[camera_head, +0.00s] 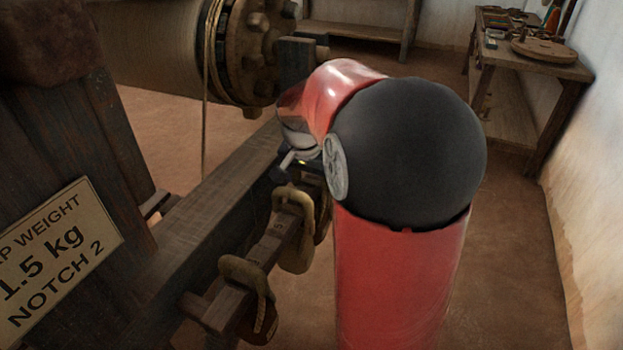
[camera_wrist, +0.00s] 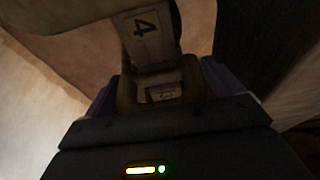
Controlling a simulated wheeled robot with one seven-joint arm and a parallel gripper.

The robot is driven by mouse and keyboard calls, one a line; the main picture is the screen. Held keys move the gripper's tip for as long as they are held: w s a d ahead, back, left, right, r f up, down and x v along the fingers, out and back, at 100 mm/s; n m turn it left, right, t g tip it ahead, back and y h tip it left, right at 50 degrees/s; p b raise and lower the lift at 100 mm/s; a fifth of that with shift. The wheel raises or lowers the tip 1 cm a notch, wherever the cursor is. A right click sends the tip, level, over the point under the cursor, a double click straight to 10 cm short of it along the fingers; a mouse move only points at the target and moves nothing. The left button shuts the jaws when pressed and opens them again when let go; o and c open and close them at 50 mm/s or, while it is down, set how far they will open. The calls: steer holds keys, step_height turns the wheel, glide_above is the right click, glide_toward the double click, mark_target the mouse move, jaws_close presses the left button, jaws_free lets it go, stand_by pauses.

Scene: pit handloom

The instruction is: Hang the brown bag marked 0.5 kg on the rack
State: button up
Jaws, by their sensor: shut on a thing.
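My gripper (camera_head: 299,166) is at the far end of the rack, largely hidden behind my red arm in the head view. In the wrist view my gripper (camera_wrist: 160,95) is shut on an olive-brown piece (camera_wrist: 126,92), which looks like part of a bag; no weight mark is readable on it. The rack (camera_head: 262,250) is a wooden rail running from lower left toward my gripper. A pale label with a 4 (camera_wrist: 147,38) shows just beyond the jaws. I cannot tell whether the held piece touches the rack.
Brown looped weights hang along the rack, a near one (camera_head: 248,285) and a farther one (camera_head: 293,228). A sign (camera_head: 55,260) reads 1.5 kg, notch 2. The loom beam (camera_head: 215,215) runs close beside the rack. A workbench (camera_head: 535,65) stands back right; floor at right is clear.

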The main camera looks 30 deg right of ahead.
steer(key=o, duration=1.5)
steer(key=shift+f, duration=0.1)
steer(key=v, duration=0.7)
steer(key=shift+r+p, duration=0.3)
steer(key=shift+s+a+r, duration=0.25)
steer(key=shift+r, duration=0.05)
steer(key=s+a+n+t+y+p, duration=0.1)
steer(key=s+a+n, duration=0.2)
steer(key=s, duration=0.3)
steer(key=s+a+r+n+t+p, duration=0.1)
steer(key=s+a+n, duration=0.3)
steer(key=s, duration=0.2)
steer(key=s+a+r+n+t+y+p, duration=0.1)
steer(key=s+a+n+p, duration=0.1)
steer(key=s, duration=0.4)
steer(key=shift+s+a+n+t+y, duration=0.15)
steer(key=shift+a+n, duration=0.2)
steer(key=shift+a, duration=0.35)
steer(key=shift+s+a+n+t+y, duration=0.15)
steer(key=shift+a+n, duration=0.2)
steer(key=shift+a, duration=0.3)
